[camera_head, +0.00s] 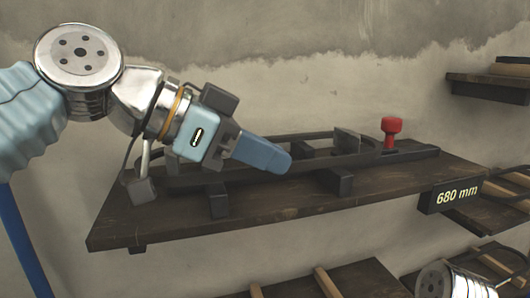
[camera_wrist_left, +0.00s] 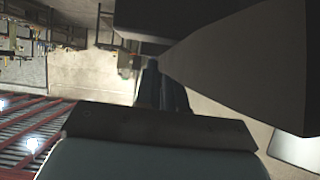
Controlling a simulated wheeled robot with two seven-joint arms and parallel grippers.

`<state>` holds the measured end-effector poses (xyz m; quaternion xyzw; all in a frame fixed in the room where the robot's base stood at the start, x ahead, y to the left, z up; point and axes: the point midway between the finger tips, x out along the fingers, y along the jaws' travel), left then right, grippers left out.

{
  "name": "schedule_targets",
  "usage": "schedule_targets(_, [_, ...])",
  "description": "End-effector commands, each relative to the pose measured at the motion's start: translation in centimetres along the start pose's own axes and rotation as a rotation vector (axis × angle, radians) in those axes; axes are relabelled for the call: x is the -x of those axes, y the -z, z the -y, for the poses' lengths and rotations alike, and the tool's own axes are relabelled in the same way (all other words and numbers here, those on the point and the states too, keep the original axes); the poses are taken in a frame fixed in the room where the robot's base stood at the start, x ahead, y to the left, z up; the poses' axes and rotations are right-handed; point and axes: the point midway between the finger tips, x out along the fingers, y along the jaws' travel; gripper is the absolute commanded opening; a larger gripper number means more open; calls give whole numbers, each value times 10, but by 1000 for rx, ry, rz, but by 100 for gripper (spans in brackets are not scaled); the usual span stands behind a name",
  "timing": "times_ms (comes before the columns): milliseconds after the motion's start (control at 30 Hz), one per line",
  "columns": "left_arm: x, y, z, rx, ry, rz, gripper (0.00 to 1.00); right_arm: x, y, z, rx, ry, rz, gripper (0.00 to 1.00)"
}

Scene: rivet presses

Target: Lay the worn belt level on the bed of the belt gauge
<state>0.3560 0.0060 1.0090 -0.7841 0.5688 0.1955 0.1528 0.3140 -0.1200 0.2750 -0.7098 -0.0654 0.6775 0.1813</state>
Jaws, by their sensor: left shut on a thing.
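The belt gauge (camera_head: 222,203) stands on a dark wooden shelf, with a long dark bed on blocks and a red knob (camera_head: 391,129) near its right end. A thin dark band, which looks like the worn belt (camera_head: 316,134), shows behind the bed; its middle is hidden by my left gripper. I cannot tell whether it lies level or touches the bed all along. My left gripper (camera_head: 284,160) is over the middle of the gauge, its blue fingers closed together; what they grip is hidden. The left wrist view shows mostly dark gripper parts. My right gripper is out of view.
More shelves with wooden slats lie at the right and below. A plain wall stands close behind. Part of my right arm shows at bottom right.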

Motion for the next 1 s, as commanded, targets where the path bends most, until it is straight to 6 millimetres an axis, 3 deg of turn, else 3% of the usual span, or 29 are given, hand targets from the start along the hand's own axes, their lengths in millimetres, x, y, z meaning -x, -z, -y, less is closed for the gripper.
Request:
schedule_targets(167, [0, 0, 0, 0, 0, -1, 0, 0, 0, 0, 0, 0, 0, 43])
schedule_targets(200, [0, 0, 0, 0, 0, -1, 10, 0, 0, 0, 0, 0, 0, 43])
schedule_targets(400, [0, 0, 0, 0, 0, -1, 39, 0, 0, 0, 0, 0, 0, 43])
schedule_targets(800, [1, 0, 0, 0, 0, 0, 39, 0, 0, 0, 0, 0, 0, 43])
schedule_targets(1000, [27, 1, 1, 1, 3, -2, 39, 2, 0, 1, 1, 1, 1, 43])
